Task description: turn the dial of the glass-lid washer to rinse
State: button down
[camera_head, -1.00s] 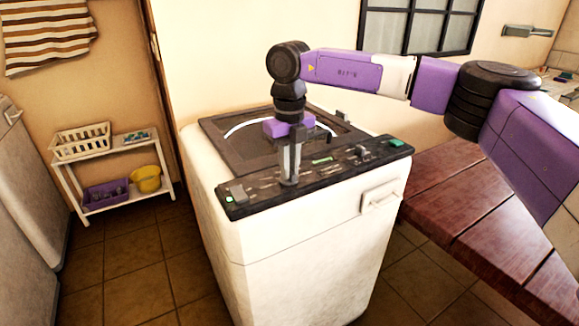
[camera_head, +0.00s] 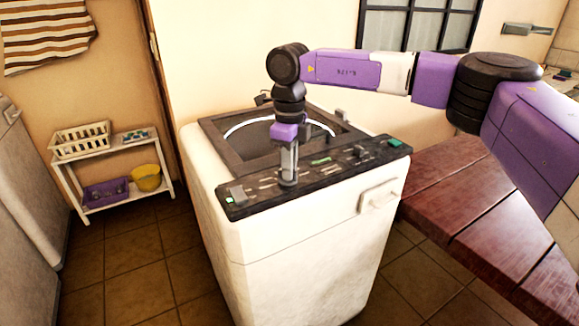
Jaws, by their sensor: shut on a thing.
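The glass-lid washer (camera_head: 300,262) is a white top loader in the middle of the view. Its dark glass lid (camera_head: 215,139) lies at the back of the top, with a pale curved ring showing. The black control panel (camera_head: 325,172) runs along the front edge of the top. My gripper (camera_head: 288,182) points straight down onto the panel, left of its middle. It is shut on the dial, which the fingers hide. The dial's pointer and the rinse mark cannot be made out.
A wooden table (camera_head: 450,190) stands close on the washer's right. A small white shelf (camera_head: 125,165) with a white basket (camera_head: 80,141), a purple bin (camera_head: 106,192) and a yellow bucket (camera_head: 146,178) is at the left. Tiled floor is free between shelf and washer.

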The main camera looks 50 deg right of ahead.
jog(key=shift+w+r, duration=0.1)
dwell(0.3)
jog(key=c, duration=1.4)
grip_release()
jog(key=shift+c, duration=0.2)
notch_tip(320, 180, up, 8)
jog(key=shift+f+b, duration=0.15)
jog(key=shift+b, duration=0.15)
